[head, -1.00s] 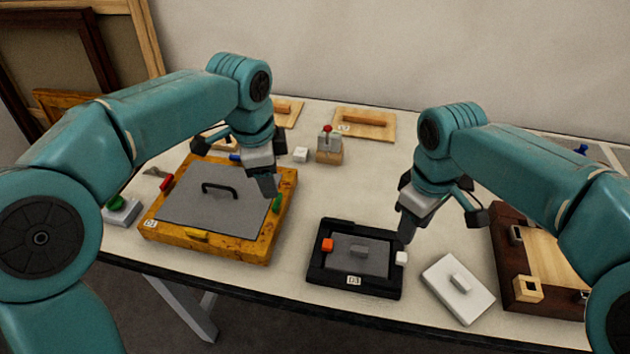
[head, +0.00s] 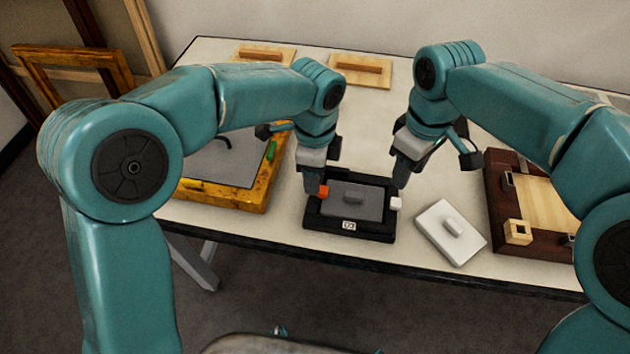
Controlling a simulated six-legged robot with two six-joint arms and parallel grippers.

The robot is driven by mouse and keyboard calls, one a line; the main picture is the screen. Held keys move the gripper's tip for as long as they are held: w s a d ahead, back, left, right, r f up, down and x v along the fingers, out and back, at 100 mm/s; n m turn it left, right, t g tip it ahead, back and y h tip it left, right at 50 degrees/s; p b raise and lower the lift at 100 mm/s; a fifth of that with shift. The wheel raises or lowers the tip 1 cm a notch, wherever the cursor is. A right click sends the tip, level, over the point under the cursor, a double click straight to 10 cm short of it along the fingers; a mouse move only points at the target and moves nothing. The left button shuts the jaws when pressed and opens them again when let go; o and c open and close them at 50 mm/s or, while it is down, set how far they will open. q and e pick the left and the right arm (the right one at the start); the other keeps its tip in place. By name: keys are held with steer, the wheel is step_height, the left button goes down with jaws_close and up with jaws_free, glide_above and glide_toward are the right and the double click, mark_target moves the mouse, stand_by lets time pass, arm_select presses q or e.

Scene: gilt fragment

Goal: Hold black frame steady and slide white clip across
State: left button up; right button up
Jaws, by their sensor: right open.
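The black frame (head: 349,226) lies flat on the table and holds a dark grey panel (head: 365,206) with a small grey handle. An orange clip (head: 323,191) sits on its left side. The white clip (head: 395,203) sits at its right side. My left gripper (head: 313,188) is at the frame's left end, close by the orange clip; its fingers are seen too poorly to tell open from shut or whether they touch. My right gripper (head: 400,184) is open, pointing down just above and behind the white clip. It hides the frame's far right corner.
A white panel with a knob (head: 450,231) lies just right of the black frame. A dark brown frame (head: 547,246) lies farther right. An ochre frame (head: 222,195) lies left, partly behind my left arm. Two wooden boards (head: 361,70) lie at the back.

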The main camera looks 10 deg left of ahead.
arm_select(q)
steer(key=shift+f, duration=2.25)
jaws_close()
arm_select(e)
steer(key=shift+o, duration=0.8)
